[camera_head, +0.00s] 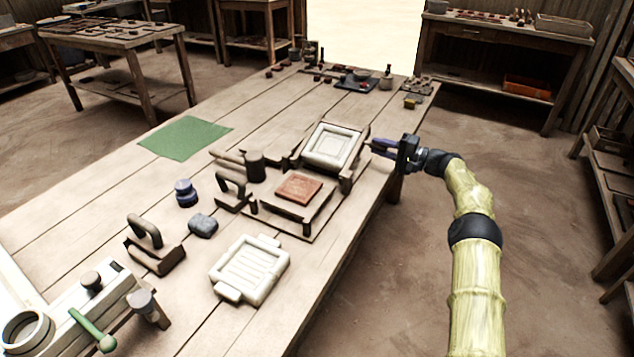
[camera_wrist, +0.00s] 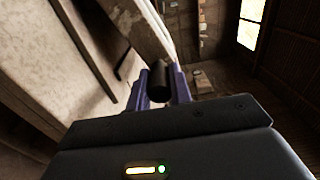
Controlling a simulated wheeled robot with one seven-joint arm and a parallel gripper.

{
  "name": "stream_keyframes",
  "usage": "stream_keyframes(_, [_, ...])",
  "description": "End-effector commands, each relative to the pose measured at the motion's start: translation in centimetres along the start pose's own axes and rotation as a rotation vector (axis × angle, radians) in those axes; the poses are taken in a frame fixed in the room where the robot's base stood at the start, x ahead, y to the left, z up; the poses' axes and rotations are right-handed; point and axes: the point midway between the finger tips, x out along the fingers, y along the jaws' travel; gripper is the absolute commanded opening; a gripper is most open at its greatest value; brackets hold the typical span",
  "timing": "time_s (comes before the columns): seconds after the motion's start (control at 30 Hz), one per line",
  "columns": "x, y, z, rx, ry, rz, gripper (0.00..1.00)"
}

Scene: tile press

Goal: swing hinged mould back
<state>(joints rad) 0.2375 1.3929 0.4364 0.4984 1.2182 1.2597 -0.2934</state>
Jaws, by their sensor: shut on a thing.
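The hinged mould (camera_head: 333,146), a pale square plate in a dark wooden frame, stands tilted up on the press at the middle of the table. A reddish-brown tile (camera_head: 298,187) lies on the press bed (camera_head: 318,206) in front of it. My gripper (camera_head: 375,147) is at the right side of the raised mould, over the table's right edge. In the wrist view my gripper's purple fingers (camera_wrist: 168,84) are shut on a dark round handle (camera_wrist: 159,80). How the handle joins the mould is not clear.
A white slatted mould (camera_head: 250,268) lies nearer on the table, with a blue-grey block (camera_head: 203,225), dark blue jar (camera_head: 186,193) and handled tools (camera_head: 154,245) to its left. A green mat (camera_head: 186,138) lies left of the press. Floor is open on the right.

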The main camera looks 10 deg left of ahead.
Motion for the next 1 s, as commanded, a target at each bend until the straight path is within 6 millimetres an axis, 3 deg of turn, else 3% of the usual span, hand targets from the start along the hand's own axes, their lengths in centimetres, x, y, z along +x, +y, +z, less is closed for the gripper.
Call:
stream_keyframes(0.03, [-0.2,1.4,-0.2,0.000,0.004,-0.001,0.13])
stream_keyframes(0.3, [-0.5,4.8,-0.3,0.001,0.003,0.001,0.13])
stream_keyframes(0.57, [-0.5,4.6,-0.4,0.001,0.005,0.002,0.13])
stream_keyframes(0.7, [-0.5,4.6,-0.4,0.001,0.004,0.002,0.42])
stream_keyframes(1.0, [-0.4,4.7,-0.2,0.003,-0.001,0.003,0.42])
